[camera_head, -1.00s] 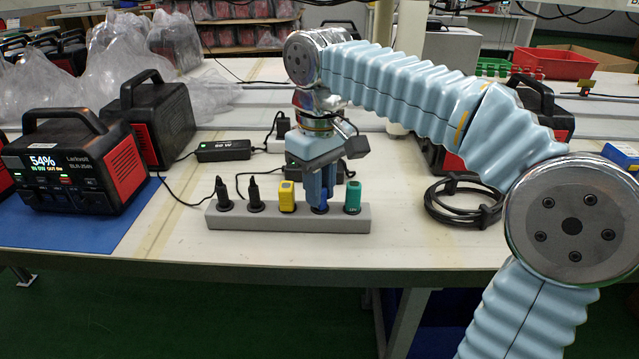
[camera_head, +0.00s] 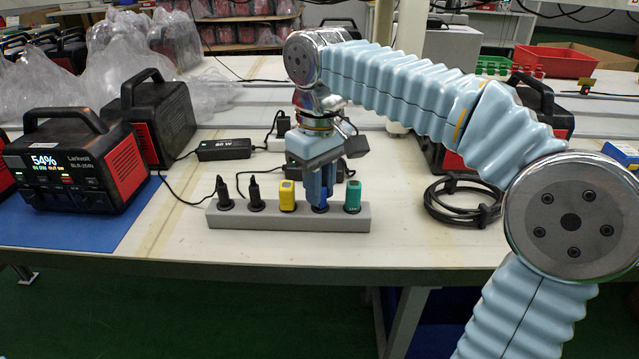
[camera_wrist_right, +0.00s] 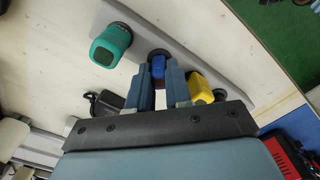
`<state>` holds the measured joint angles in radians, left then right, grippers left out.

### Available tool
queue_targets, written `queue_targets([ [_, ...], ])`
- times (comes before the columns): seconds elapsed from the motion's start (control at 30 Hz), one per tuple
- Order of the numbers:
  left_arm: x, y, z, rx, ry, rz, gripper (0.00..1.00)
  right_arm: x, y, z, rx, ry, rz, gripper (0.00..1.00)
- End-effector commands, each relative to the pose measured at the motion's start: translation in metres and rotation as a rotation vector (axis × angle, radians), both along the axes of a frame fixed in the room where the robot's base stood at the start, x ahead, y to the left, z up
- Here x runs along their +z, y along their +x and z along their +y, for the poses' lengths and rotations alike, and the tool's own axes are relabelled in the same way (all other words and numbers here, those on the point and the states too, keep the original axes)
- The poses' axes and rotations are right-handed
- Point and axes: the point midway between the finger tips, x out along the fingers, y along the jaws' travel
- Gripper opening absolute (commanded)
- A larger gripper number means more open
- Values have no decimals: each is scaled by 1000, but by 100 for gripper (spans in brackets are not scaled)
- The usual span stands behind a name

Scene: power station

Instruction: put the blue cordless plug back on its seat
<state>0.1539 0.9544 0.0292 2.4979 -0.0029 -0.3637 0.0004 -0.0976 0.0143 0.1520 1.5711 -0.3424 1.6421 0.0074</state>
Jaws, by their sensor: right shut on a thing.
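The blue cordless plug (camera_head: 320,208) is at the grey power strip (camera_head: 290,224), between the yellow plug (camera_head: 287,196) and the green plug (camera_head: 352,197). My right gripper (camera_head: 320,200) comes down from above and is shut on the blue plug. In the right wrist view the blue plug (camera_wrist_right: 158,67) shows between the two fingers, over a dark round socket on the strip. Whether it is fully down in that socket is hidden by the fingers. My left gripper is not in view.
Two black corded plugs (camera_head: 254,195) stand in the strip's left part. A black adapter (camera_head: 223,149) and power stations (camera_head: 75,160) are at the left. A coiled black cable (camera_head: 463,200) lies at the right. The table in front of the strip is clear.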

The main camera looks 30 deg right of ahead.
Motion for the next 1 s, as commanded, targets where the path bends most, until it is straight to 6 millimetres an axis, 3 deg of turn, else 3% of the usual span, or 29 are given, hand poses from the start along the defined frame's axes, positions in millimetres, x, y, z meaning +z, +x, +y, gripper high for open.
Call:
queue_targets([
  [0.23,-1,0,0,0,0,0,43,-1,0,0,0,0,0,0],
  [0.27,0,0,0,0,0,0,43,-1,0,0,0,0,0,22],
  [0.43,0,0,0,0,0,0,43,-1,0,0,0,0,0,48],
  [0.77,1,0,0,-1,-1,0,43,2,0,0,0,0,0,48],
  [0.87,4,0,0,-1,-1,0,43,13,1,0,1,1,-3,48],
  [1.0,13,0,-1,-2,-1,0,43,44,1,0,1,1,-3,48],
])
